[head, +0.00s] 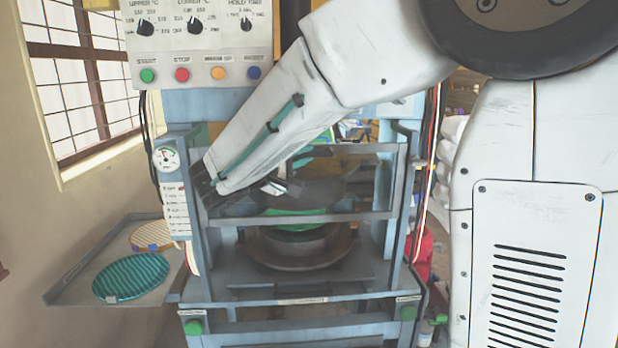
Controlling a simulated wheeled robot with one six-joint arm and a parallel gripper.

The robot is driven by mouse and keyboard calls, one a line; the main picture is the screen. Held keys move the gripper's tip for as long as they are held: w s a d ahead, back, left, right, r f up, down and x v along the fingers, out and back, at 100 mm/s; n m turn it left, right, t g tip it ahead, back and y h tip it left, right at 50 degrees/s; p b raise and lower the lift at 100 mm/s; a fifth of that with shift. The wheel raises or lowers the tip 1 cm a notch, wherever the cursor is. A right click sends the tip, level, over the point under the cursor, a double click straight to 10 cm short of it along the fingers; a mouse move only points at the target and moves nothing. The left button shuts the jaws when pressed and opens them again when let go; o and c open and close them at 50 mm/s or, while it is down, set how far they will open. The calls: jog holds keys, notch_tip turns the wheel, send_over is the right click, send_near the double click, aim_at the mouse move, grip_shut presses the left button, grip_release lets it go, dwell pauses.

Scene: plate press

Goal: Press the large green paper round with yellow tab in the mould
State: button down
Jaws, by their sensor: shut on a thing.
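A green round (297,212) shows in part inside the press, just above the lower mould (290,250). Its yellow tab is not visible. More green shows higher up behind my arm; I cannot tell if it is the same piece. My forearm and the guard's bars hide much of the grip. The lower mould is a dark ring on a broad brown base.
A side tray (70,292) at the left holds a teal ribbed round (131,277) with a pale tab and a tan round (151,235) with purple tabs. The guard frame (310,217) crosses the opening. Coloured buttons (183,74) and dials sit above.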

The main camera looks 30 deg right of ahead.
jog(key=shift+r, duration=0.65)
jog(key=c, duration=1.5)
grip_release()
jog(key=v, duration=0.8)
